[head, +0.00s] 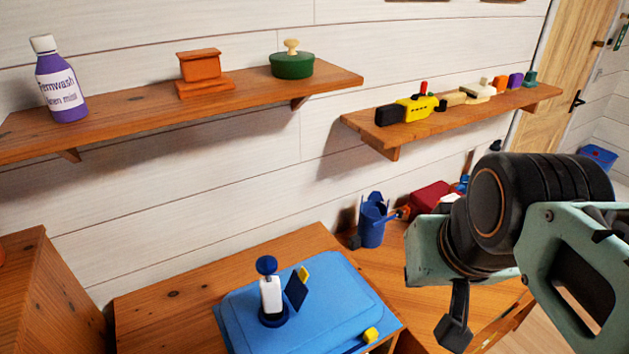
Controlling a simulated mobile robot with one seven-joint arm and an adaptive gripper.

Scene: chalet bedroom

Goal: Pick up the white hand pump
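The white hand pump (270,295) stands upright on a blue padded slab (330,300) in the lower middle of the head view. It has a white body, a dark blue round knob on top and a dark blue round base. A dark blue flat piece with a yellow end (297,286) is just right of it. My gripper (454,330) hangs at the lower right, well apart from the pump. Only a dark finger part shows below my arm, so its opening cannot be made out.
The slab lies on a wooden surface (160,310). A blue jug-like container (371,222) and a red box (430,197) stand behind it to the right. Two wall shelves above hold a purple bottle (60,85), a green pot (292,66) and several toys. A wooden cabinet (45,300) is at left.

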